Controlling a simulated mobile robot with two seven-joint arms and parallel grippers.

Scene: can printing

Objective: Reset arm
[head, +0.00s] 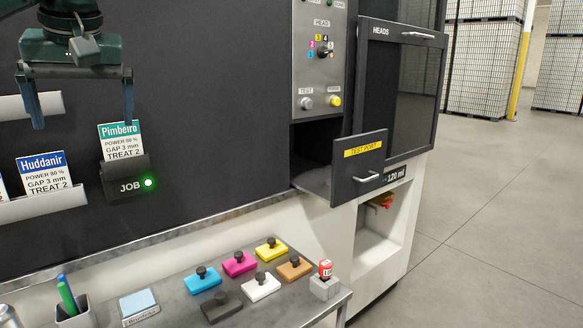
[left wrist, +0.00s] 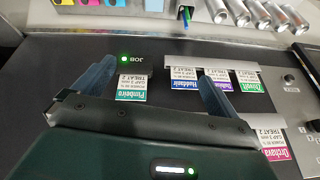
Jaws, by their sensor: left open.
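My left gripper (head: 83,122) is open and empty in front of the dark panel at the upper left of the head view. Its blue fingers point down, wide apart. The white and teal Pimbeiro card (head: 121,140) stands in the JOB holder (head: 125,184), whose green light is lit. The card is below and beside the right-hand finger. In the left wrist view, the open gripper (left wrist: 158,76) has the Pimbeiro card (left wrist: 131,86) in view between its fingers; the fingers do not appear to hold it. My right gripper is in neither view.
The Huddanir card (head: 45,174) stands in a rack left of the JOB holder. The TEST PORT drawer (head: 358,166) is pulled out. Coloured pads with knobs, including a yellow one (head: 271,249), sit on the metal shelf. Cans (left wrist: 270,15) lie in the wrist view.

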